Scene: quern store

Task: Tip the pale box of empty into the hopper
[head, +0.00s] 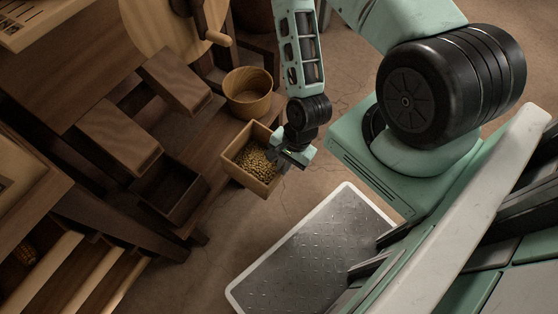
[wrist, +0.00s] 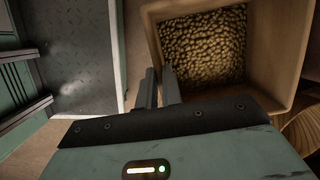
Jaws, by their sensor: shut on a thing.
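The pale wooden box (head: 243,178) is open-topped and holds many small yellow-brown grains or beans (head: 254,158); it is not empty. It looks roughly level. My gripper (head: 283,157) is shut on the box's wall nearest my arm. In the wrist view the fingers (wrist: 160,76) close over that wall, and the box (wrist: 288,40) shows with its contents (wrist: 203,45). I cannot tell for sure which thing is the hopper.
A round wooden tub (head: 248,95) stands just behind the box. Dark wooden boxes (head: 118,137) and an open dark compartment (head: 174,192) are to the left. A pale disc with a crank handle (head: 217,38) is at the top. My metal-plated base deck lies below right.

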